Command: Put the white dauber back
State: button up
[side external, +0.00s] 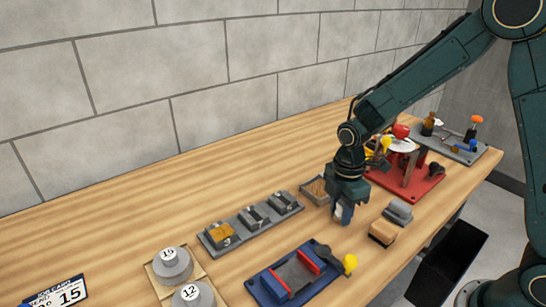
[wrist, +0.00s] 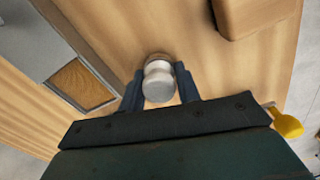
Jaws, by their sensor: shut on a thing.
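My gripper (side external: 343,217) is low over the middle of the wooden bench, pointing down. It is shut on a small white, knob-shaped piece, the white dauber (wrist: 158,82), which shows between the two fingers in the wrist view. In the side view only a pale bit of it (side external: 347,213) shows at the fingertips. Its lower end is hidden, so I cannot tell whether it touches the bench. A grey tray (side external: 483,157) at the far right holds small bottles and tools, including an orange-topped one (side external: 476,121).
A grey-rimmed box (side external: 315,190) is just left of my gripper. A wooden block (side external: 383,232) and a grey block (side external: 398,211) lie to its right. A blue vise (side external: 300,277) is in front. A red stand (side external: 410,183) stands behind. The bench's left back is clear.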

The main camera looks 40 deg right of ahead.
aim_at(342, 203)
jog(key=shift+f, duration=0.15)
jog(key=o, duration=0.9)
notch_tip(342, 203, up, 12)
dwell(0.3)
dwell(0.5)
